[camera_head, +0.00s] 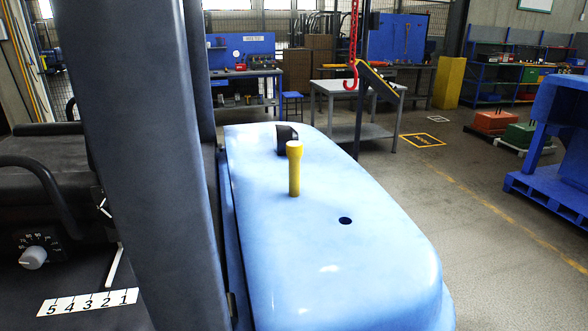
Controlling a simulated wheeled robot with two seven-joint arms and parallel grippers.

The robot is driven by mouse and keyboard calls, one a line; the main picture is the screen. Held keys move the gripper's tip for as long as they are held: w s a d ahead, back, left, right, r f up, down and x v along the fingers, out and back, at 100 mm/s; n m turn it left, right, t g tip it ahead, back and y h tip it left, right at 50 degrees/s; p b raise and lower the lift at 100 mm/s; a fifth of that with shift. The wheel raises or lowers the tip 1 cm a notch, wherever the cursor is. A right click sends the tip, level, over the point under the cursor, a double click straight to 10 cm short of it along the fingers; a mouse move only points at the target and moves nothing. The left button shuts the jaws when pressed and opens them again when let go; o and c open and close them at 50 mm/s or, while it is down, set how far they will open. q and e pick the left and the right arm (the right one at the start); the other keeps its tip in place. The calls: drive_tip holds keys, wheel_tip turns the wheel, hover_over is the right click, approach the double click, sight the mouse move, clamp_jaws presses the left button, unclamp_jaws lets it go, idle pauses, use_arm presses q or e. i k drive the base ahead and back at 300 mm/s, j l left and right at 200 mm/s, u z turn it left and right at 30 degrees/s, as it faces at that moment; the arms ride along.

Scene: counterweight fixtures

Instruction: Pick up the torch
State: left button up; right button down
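A yellow torch (294,172) stands upright, its wider head at the top, on the smooth blue cover (300,260) of a vehicle in the middle of the head view. Whether its lower end rests on the surface or sits in a hole cannot be told. Neither of my grippers is in view, and nothing touches the torch from above.
A small black part (286,136) stands just behind the torch. A dark round hole (345,221) lies to its front right. A thick dark post (140,150) rises at left. A red hook (351,80) hangs behind. Open floor (480,240) lies right.

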sight(294, 149)
drive_tip(key=k+j+u, duration=0.1)
drive_tip(key=u, duration=0.25)
drive_tip(key=j+u, duration=0.15)
drive_tip(key=u, duration=0.2)
drive_tip(key=k+j+u, duration=0.15)
drive_tip(key=u, duration=0.25)
